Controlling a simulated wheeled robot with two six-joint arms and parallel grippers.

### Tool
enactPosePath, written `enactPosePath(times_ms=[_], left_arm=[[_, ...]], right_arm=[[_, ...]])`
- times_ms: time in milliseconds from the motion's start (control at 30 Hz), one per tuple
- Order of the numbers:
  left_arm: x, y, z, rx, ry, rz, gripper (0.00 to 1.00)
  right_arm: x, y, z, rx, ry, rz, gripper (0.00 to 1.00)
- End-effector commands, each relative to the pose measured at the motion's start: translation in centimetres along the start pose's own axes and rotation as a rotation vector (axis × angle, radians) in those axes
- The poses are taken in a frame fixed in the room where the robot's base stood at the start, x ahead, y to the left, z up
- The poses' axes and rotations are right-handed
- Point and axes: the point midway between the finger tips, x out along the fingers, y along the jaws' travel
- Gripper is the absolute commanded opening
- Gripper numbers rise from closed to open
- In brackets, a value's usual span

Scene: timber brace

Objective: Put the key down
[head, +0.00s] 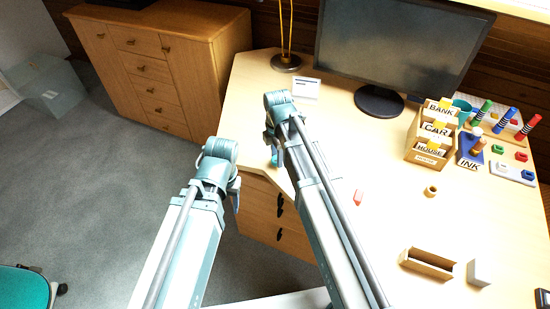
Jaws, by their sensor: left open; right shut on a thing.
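My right gripper (274,154) is at the desk's left edge, mostly hidden behind its own wrist. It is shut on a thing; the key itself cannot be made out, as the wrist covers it. My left gripper (235,193) is open, left of the desk and in front of its drawers, with its fingers partly hidden by the wrist. The pale wooden desk (385,150) has bare surface just right of my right gripper. A wooden holder (423,152) has slots labelled BANK, CAR and HOUSE, with yellow pieces by the labels.
A monitor (400,40), a lamp base (286,62) and a small white box (306,88) stand at the back. The desk's middle is mostly clear.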

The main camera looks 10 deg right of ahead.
Motion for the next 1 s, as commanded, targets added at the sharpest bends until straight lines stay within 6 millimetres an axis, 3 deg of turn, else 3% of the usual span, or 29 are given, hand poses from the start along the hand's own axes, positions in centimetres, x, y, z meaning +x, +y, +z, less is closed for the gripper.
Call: enactPosePath(times_ms=[267,300,467,1000], left_arm=[[0.8,0.1,0.0,0.000,0.000,0.000,0.60],[0.8,0.1,0.0,0.000,0.000,0.000,0.60],[0.6,0.1,0.0,0.000,0.000,0.000,0.60],[-0.5,-0.1,0.0,0.000,0.000,0.000,0.60]], right_arm=[[0.8,0.0,0.0,0.000,0.000,0.000,0.00],[0.8,0.0,0.0,0.000,0.000,0.000,0.46],[0.6,0.0,0.0,0.000,0.000,0.000,0.74],[-0.5,0.0,0.0,0.000,0.000,0.000,0.74]])
